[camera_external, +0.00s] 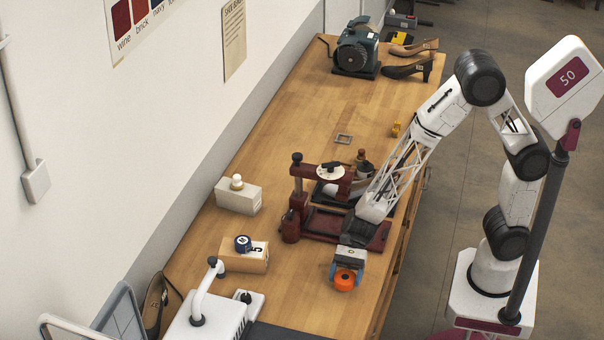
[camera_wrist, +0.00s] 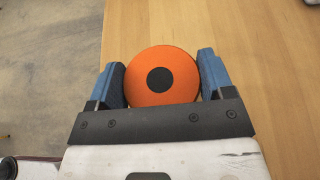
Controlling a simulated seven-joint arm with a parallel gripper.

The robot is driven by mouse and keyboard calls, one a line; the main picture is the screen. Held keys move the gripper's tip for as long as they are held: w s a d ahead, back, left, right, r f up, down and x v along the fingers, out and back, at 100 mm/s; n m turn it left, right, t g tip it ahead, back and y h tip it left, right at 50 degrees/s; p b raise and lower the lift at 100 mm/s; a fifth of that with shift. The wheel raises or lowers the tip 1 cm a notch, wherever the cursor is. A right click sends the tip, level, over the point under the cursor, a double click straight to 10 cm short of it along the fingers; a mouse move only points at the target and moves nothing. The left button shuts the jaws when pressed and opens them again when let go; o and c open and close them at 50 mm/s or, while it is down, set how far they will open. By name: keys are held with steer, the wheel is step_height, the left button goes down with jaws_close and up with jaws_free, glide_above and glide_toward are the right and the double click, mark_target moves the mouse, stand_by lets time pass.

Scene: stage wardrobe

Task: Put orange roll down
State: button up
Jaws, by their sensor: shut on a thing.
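The orange roll (camera_external: 345,280) is a short round roll with a dark centre. It is between the blue-padded fingers of my gripper (camera_external: 347,275), near the front right edge of the wooden table. In the wrist view the roll (camera_wrist: 162,77) sits between both fingers of my gripper (camera_wrist: 162,80), which are shut on its sides. Wooden table top shows beyond and to the right of it. Whether the roll's underside touches the table cannot be told.
The wooden table (camera_external: 290,95) has a red press (camera_external: 325,205) just behind my gripper. A cardboard box (camera_external: 243,256) with a blue-and-white roll and a white box (camera_external: 238,197) stand to the left. A white machine (camera_external: 205,315) is at the front left. Bare table lies around the gripper.

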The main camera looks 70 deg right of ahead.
mark_target(345, 283)
steer(key=shift+f, duration=1.65)
steer(key=shift+f, duration=0.1)
steer(key=o, duration=1)
steer(key=shift+d, duration=0.15)
steer(key=shift+v, duration=5.9)
